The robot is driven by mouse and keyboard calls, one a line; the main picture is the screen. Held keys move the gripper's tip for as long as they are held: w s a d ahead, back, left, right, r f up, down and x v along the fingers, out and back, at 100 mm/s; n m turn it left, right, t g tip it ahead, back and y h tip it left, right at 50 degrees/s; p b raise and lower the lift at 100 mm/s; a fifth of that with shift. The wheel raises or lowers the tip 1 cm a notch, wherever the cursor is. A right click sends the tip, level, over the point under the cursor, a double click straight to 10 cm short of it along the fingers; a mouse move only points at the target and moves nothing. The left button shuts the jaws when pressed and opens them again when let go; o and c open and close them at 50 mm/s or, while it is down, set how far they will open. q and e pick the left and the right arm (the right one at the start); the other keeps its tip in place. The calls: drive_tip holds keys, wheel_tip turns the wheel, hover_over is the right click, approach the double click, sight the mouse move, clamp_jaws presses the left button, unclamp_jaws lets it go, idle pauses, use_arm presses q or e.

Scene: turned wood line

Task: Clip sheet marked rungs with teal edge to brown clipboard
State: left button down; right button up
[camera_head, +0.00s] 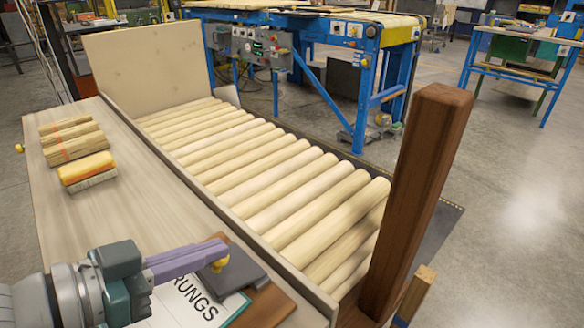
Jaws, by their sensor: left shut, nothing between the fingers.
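The white sheet marked RUNGS (190,304) lies on the brown clipboard (268,308) at the bottom of the head view. Its teal edge (236,312) runs along its right side. A dark grey flat clip (243,270) lies over the sheet's far end; I cannot tell whether it presses on the paper. My left gripper (222,251) has its purple fingers shut and empty over the clip, beside a small yellow piece (220,263). My wrist hides the sheet's left part. My right gripper is not in view.
The wooden bench top (130,200) is clear in its middle. A bin of turned rods (260,165) adjoins on the right. A dark wooden post (415,190) stands at right.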

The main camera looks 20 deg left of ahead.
use_arm(q)
drive_tip(key=shift+s+a+f, duration=0.25)
drive_tip(key=shift+s+f, duration=0.35)
drive_tip(key=shift+f, duration=0.25)
idle(0.3)
